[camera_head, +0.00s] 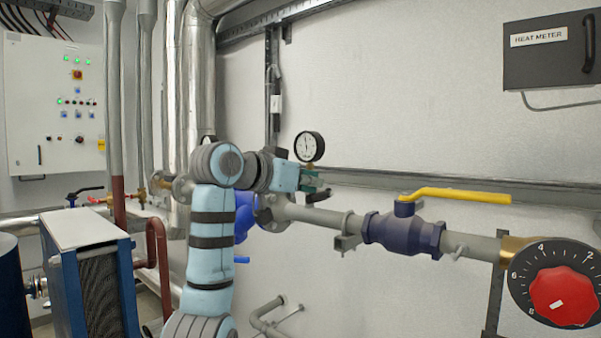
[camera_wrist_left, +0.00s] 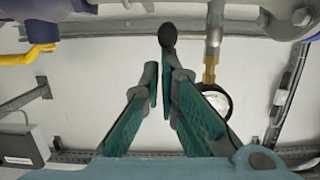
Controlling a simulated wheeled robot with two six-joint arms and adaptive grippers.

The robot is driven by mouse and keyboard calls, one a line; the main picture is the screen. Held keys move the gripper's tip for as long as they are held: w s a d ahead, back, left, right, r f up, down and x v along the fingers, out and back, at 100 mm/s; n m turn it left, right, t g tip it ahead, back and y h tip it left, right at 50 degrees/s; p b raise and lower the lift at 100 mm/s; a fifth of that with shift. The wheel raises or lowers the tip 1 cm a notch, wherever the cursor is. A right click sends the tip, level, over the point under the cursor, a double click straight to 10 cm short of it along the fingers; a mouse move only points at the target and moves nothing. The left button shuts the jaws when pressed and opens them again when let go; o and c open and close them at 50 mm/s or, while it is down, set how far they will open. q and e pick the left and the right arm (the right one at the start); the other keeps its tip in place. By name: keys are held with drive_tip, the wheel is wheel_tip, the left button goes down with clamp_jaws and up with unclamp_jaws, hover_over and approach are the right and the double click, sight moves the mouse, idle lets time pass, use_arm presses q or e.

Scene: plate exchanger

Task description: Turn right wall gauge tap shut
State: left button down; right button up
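The right wall gauge (camera_head: 309,147) is a round white dial with a black rim, standing above the wall pipe. In the left wrist view the gauge (camera_wrist_left: 214,101) is seen from close by, partly behind a finger. Its brass stem (camera_wrist_left: 211,66) runs up to the pipe. My left gripper (camera_head: 318,184) is just below the gauge at the pipe; in the left wrist view its teal fingers (camera_wrist_left: 158,76) are close together, beside the stem. A dark rounded end (camera_wrist_left: 167,36) shows at their tips; I cannot tell whether it is the tap handle. My right gripper is out of view.
A dark blue valve (camera_head: 400,233) with a yellow lever (camera_head: 458,195) sits on the pipe right of my left gripper. A red dial knob (camera_head: 563,297) is at the lower right. A blue plate exchanger (camera_head: 66,277) stands at lower left.

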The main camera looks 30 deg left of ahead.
use_arm(q)
drive_tip(key=shift+f, duration=0.25)
drive_tip(key=shift+r, duration=0.15)
wheel_tip(320, 180, up, 5)
drive_tip(key=p, duration=0.5)
drive_tip(key=shift+w+r+p, duration=0.15)
drive_tip(key=shift+r+p, duration=0.05)
drive_tip(key=shift+p, duration=0.15)
drive_tip(key=f+b+v, duration=0.1)
drive_tip(key=b+v, duration=0.2)
drive_tip(key=v, duration=0.7)
drive_tip(key=shift+b, duration=0.3)
